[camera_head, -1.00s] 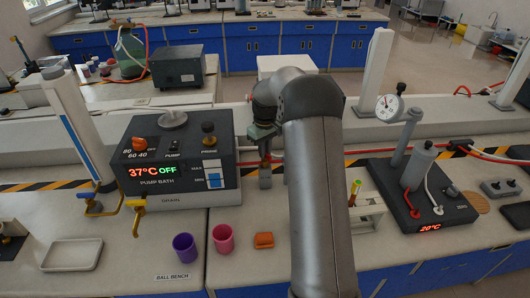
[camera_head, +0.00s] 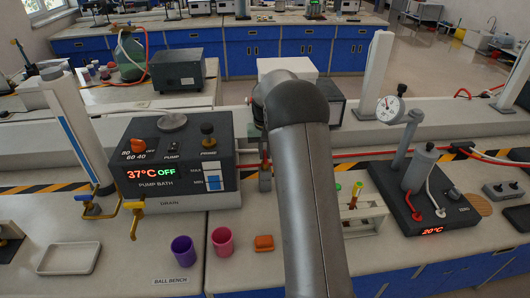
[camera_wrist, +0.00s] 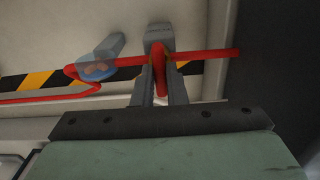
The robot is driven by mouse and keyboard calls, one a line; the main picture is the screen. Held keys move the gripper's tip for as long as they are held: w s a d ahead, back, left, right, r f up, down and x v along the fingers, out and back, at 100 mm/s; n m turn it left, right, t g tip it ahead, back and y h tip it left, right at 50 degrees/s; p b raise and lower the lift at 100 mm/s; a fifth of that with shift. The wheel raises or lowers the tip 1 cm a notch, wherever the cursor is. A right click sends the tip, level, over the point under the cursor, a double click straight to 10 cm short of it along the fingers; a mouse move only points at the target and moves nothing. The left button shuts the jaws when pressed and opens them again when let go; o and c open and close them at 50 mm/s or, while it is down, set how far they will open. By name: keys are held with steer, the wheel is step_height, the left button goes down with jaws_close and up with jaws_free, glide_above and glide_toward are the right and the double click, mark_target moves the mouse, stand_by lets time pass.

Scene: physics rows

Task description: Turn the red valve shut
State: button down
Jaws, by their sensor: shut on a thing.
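In the wrist view my gripper (camera_wrist: 160,85) has its two grey fingers on either side of the narrow red valve handle (camera_wrist: 159,66), and it is shut on that handle. The handle stands at the red pipe, in front of a grey block (camera_wrist: 160,33). In the head view my gripper and the valve handle are mostly hidden behind my arm; a grey post (camera_head: 265,181) shows just left of the arm.
A red line (camera_head: 372,153) runs along the back of the bench. The pump bath (camera_head: 180,160) stands left, showing 37°C OFF. Purple (camera_head: 184,249) and pink (camera_head: 223,241) cups and an orange block (camera_head: 264,243) are in front. A test-tube rack (camera_head: 365,218) is right of my arm.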

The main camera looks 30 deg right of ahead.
mark_target(265, 155)
steer(key=shift+r, duration=0.1)
steer(key=c, duration=1.5)
jaws_free()
steer(key=shift+o, duration=0.2)
step_height(265, 155, up, 17)
steer(key=shift+r+b, duration=0.2)
steer(key=shift+b, duration=0.2)
steer(key=s+a+f+n, duration=0.1)
steer(key=s+a+f, duration=0.1)
steer(key=s+a, duration=0.7)
steer(key=s+a+f+n, duration=0.25)
steer(key=s+a, duration=0.35)
steer(key=s, duration=0.8)
steer(key=s+a+f, duration=0.3)
steer(key=s+f, duration=0.5)
steer(key=s, duration=0.5)
steer(key=shift+n+t, duration=0.3)
steer(key=shift+n, duration=0.05)
